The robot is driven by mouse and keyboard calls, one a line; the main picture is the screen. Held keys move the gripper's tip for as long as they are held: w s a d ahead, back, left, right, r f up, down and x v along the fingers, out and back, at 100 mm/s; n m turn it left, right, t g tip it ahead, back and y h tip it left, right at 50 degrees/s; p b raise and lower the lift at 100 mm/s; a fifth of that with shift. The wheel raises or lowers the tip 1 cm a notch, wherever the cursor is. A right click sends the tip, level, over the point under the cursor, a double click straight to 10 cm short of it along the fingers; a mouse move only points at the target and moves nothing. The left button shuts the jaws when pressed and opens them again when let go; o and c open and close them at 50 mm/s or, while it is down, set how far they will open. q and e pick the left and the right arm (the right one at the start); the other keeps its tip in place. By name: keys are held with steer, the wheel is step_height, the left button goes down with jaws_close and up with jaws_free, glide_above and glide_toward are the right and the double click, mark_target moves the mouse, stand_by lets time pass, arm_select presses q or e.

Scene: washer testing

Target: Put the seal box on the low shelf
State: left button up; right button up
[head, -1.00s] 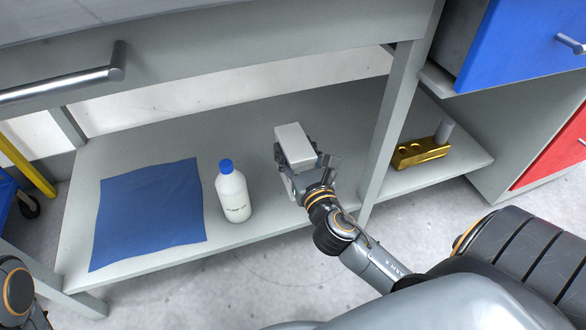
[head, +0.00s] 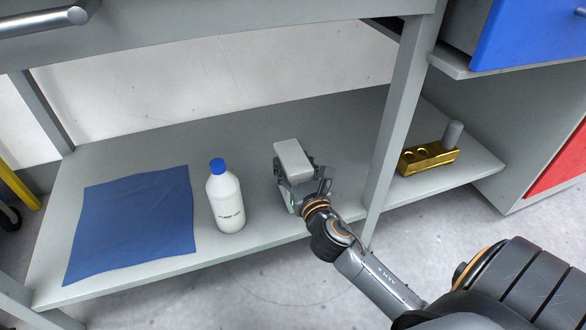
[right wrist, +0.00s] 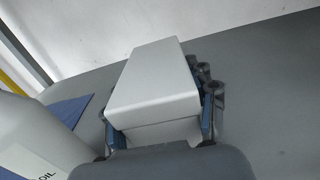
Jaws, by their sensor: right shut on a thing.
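The seal box is a plain light grey box (head: 293,160) in the head view, over the low shelf (head: 150,155) between the white bottle and the shelf's right post. My right gripper (head: 302,185) is shut on it from the front. In the right wrist view the box (right wrist: 148,78) fills the middle, with a gripper finger (right wrist: 212,100) against its right side. I cannot tell whether the box's underside touches the shelf. My left gripper is out of view.
A white bottle with a blue cap (head: 226,197) stands left of the box; it also shows in the right wrist view (right wrist: 30,140). A blue cloth (head: 130,222) lies farther left. A brass block with a grey cylinder (head: 428,157) sits right of the post (head: 398,120). The shelf behind the box is clear.

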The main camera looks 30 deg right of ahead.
mark_target(302, 181)
steer(key=shift+r, duration=0.15)
steer(key=o, duration=1.4)
steer(key=shift+f, duration=0.2)
steer(key=shift+o, duration=0.2)
steer(key=shift+r, duration=0.15)
steer(key=shift+s, duration=0.25)
steer(key=p+v, duration=0.1)
steer(key=v, duration=0.9)
steer(key=shift+s+p, duration=0.1)
steer(key=shift+p, duration=0.3)
steer(key=shift+s+a, duration=0.15)
steer(key=shift+s, duration=0.5)
